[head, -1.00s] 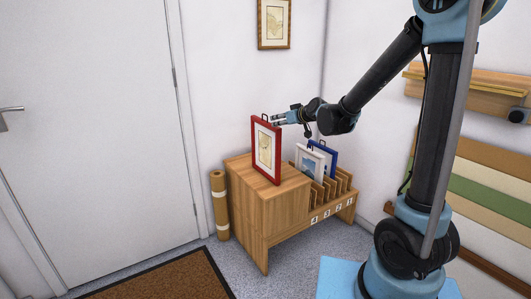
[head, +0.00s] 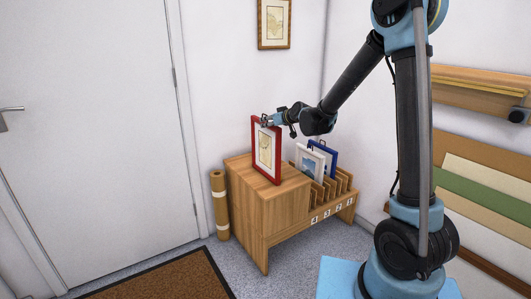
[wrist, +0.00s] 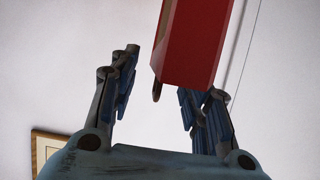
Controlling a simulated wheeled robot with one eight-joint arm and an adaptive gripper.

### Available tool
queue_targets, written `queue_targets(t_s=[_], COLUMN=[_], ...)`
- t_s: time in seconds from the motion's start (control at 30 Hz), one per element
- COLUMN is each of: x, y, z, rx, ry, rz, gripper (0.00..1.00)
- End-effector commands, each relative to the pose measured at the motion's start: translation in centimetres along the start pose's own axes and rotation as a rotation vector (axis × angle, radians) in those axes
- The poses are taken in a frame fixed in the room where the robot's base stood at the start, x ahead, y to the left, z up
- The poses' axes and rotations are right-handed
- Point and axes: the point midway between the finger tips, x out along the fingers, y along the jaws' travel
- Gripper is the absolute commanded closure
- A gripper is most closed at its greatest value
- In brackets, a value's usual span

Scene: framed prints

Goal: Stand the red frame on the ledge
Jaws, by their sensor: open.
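The red frame (head: 280,160) stands upright on the top of the wooden cabinet (head: 262,208) in the head view, with a tan print inside and a small hanger on its top edge. My gripper (head: 268,121) is open at the frame's top edge. In the wrist view, the red frame (wrist: 197,42) reaches in between the parted fingers of my gripper (wrist: 158,76), nearer the right finger. Whether a finger touches it I cannot tell. The wooden ledge (head: 472,95) is on the right wall, partly hidden by my arm; the visible part is bare.
A white frame (head: 308,161) and a blue frame (head: 331,150) stand in the numbered slots right of the red frame. A print (head: 274,24) hangs on the wall above. A brown roll (head: 219,205) stands left of the cabinet. A door and mat are at left.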

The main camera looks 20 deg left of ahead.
Motion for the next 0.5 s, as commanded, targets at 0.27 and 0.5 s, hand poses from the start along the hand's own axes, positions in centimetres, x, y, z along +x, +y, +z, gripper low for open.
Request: queue_targets(t_s=[0.27,0.5], x=[1.9,1.9], y=[0.0,0.0], z=[0.0,0.0], rx=[0.000,0.000], ry=[0.000,0.000], rz=[-0.001,0.000], gripper=[0.57,0.59])
